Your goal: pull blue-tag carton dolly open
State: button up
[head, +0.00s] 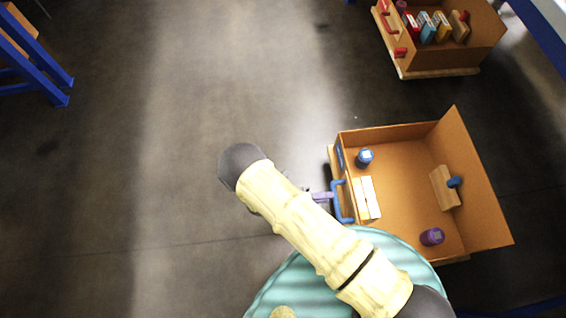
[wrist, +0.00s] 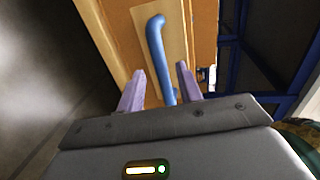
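The blue-tag carton (head: 400,150) is an open brown box on a wooden dolly, at the right in the head view. A blue bar handle (head: 348,202) is on its left side, with a blue tag (head: 339,157) beside it. My gripper (head: 322,196) is at this handle, partly hidden behind my arm. In the wrist view my gripper (wrist: 160,69) has its two purple fingers apart. The blue handle (wrist: 157,45) runs between them, and a gap shows on both sides. The lower end of the handle is hidden behind the gripper body.
The carton holds a blue can (head: 365,157), a purple can (head: 432,237), pale boxes (head: 366,198) and a wooden block (head: 442,188). A red-handled carton (head: 447,57) with several items stands at top right. Blue frames (head: 40,65) stand at the edges. The floor left is clear.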

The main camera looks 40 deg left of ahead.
jog(key=p+v, duration=0.2)
jog(key=v, duration=1.1)
